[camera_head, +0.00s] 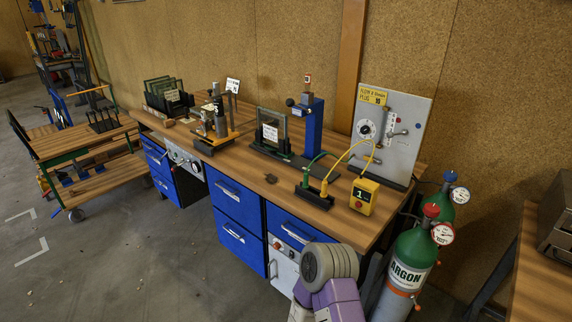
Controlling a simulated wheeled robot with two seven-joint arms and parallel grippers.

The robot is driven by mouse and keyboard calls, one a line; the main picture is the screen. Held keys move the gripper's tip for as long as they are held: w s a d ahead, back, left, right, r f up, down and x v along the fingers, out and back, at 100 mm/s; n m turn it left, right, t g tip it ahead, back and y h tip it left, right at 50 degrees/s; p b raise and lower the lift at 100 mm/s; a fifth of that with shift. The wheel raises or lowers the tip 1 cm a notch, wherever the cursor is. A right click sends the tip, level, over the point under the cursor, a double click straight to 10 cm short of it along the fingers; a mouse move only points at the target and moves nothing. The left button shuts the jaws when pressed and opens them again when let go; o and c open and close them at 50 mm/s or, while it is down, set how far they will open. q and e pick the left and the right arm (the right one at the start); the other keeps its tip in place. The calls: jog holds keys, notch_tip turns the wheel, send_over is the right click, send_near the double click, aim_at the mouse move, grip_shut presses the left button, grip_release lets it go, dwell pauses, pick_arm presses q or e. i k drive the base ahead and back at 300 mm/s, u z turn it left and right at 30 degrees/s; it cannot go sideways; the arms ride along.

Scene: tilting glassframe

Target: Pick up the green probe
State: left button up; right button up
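The green probe (306,181) stands upright at the left end of a small black holder (313,199) on the wooden workbench. A green cable arches from its top toward the right. A yellow probe (324,188) stands beside it in the same holder, with a yellow cable. A yellow meter box (363,196) is just right of the holder. Grey and purple links of one of my arms show at the bottom, in front of the bench. Neither of my grippers is in view.
A grey panel with dials (389,137) stands behind the meter. A blue upright fixture (307,128) and a framed glass pane (271,133) stand behind and left of the holder. A green argon cylinder (411,258) stands at the bench's right end. The bench front (245,175) is mostly clear.

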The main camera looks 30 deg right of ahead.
aim_at(305, 185)
jog(key=i, duration=2.3)
jog(key=z, duration=3.1)
